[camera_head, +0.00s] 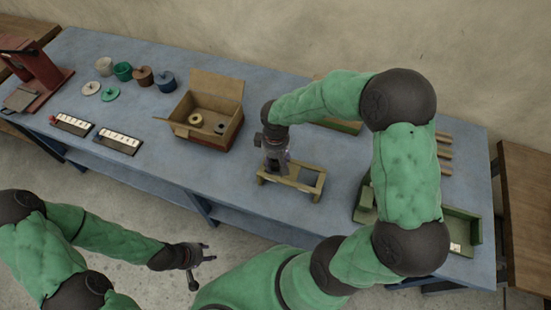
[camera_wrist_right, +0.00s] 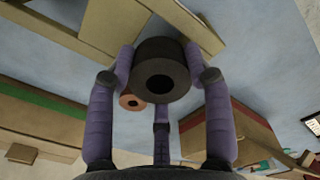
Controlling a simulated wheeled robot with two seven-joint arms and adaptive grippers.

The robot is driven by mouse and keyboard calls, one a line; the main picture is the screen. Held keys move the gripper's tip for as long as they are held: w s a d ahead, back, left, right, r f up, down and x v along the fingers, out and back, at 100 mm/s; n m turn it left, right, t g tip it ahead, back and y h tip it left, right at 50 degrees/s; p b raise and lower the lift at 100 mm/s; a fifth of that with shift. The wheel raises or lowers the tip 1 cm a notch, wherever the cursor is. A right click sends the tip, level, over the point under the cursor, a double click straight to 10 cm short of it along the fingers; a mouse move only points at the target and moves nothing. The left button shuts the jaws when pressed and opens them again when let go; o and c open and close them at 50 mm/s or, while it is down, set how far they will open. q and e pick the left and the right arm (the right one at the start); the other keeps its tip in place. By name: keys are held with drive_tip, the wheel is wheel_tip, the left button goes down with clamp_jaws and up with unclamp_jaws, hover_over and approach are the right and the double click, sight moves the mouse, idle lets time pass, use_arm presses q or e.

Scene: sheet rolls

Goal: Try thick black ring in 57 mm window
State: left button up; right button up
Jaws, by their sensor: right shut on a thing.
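The thick black ring (camera_wrist_right: 161,69) is gripped between the purple fingers of my right gripper (camera_wrist_right: 158,58), with its hole facing the wrist camera. In the head view, my right gripper (camera_head: 276,162) points down at the left part of the wooden window frame (camera_head: 308,189), and the ring cannot be made out there. The frame's wooden bars (camera_wrist_right: 184,20) show just beyond the ring in the wrist view. I cannot tell whether the ring touches the frame or how far it sits in a window. My left gripper (camera_head: 205,255) is open and empty, in front of the table.
An open cardboard box (camera_head: 213,90) holding rings stands left of the frame. Green-edged trays (camera_head: 468,234) lie to the right, partly behind my arm. Small pots, lids and two label strips (camera_head: 117,141) are at the left. Bare blue table surrounds the frame.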

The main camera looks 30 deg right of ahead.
drive_tip(key=shift+f+b, duration=0.4)
drive_tip(key=shift+f, duration=0.05)
idle(1.8)
drive_tip(key=o, duration=1.3)
drive_tip(key=o, duration=0.4)
drive_tip(key=shift+r, duration=0.1)
drive_tip(key=shift+r+p, duration=2.7)
drive_tip(key=shift+r, duration=0.75)
